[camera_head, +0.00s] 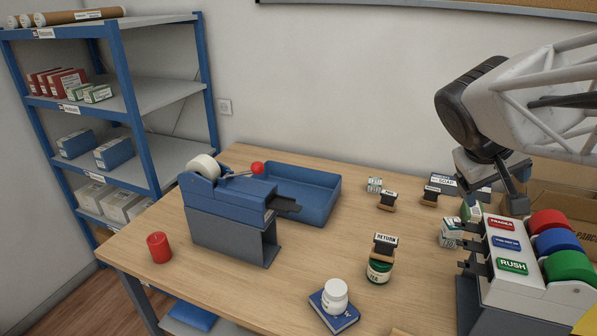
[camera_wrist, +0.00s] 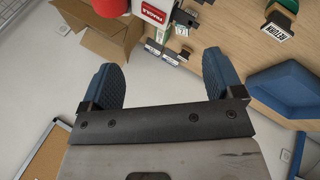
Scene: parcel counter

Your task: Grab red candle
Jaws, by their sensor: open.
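The red candle (camera_head: 159,247) is a short red cylinder standing upright on the wooden table, near its left front edge. It stands to the left of the grey and blue tape dispenser (camera_head: 232,222). My gripper (camera_head: 496,196) is high at the right in the head view, above the label dispenser and far from the candle. In the wrist view my gripper (camera_wrist: 163,80) shows its two blue pads spread apart with nothing between them. The candle does not show in the wrist view.
A blue tray (camera_head: 318,208) sits behind the tape dispenser. A stamp stands on a green jar (camera_head: 379,270), and a white bottle stands on a blue book (camera_head: 343,318). The label dispenser (camera_head: 520,290) with coloured rolls fills the right side. Bare table surrounds the candle.

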